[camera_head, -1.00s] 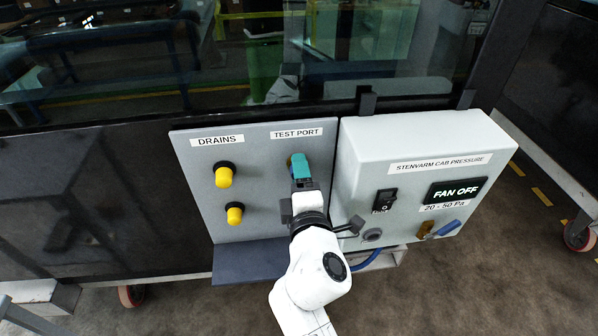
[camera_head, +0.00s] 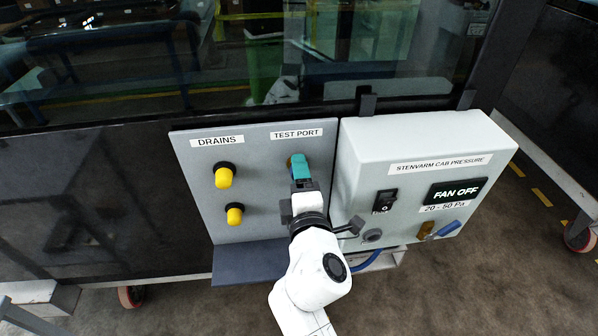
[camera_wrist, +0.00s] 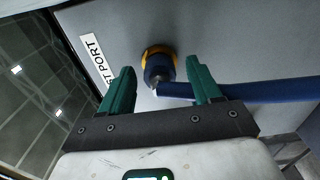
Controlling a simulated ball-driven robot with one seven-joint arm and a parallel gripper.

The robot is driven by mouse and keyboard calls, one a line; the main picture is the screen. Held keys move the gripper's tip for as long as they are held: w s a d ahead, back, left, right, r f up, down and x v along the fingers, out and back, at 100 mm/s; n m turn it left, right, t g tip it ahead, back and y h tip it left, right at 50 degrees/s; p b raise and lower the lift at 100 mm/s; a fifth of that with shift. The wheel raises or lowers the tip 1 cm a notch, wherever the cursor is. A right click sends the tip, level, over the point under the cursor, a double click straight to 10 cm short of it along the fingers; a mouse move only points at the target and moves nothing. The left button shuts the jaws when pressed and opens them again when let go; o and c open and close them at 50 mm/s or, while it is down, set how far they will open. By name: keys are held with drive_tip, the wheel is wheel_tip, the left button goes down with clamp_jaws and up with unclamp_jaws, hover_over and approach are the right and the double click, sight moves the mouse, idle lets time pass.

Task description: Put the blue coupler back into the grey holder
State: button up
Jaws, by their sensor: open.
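The blue coupler (camera_wrist: 158,68) sits at the yellow-ringed test port on the grey panel in the wrist view. A blue hose (camera_wrist: 250,91) runs from it to the right, passing by the right finger. My gripper (camera_wrist: 160,78) is open, with its teal fingers on either side of the coupler and a visible gap to it. In the head view my gripper (camera_head: 299,167) is in front of the test port and hides the coupler. I cannot pick out the grey holder for certain; a round grey fitting (camera_head: 372,235) is low on the white box's front.
Two yellow drain caps (camera_head: 224,177) are left of my gripper on the grey panel (camera_head: 197,165). The white pressure box (camera_head: 415,140), reading FAN OFF, stands close on the right. A dark ledge (camera_head: 245,263) juts out below the panel.

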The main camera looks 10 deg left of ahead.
clamp_jaws()
idle(0.5)
drive_tip(key=shift+s, duration=0.1)
drive_tip(key=shift+p+v, duration=0.35)
drive_tip(key=shift+v, duration=2.6)
drive_tip(key=shift+r, duration=0.1)
drive_tip(key=shift+d, duration=0.1)
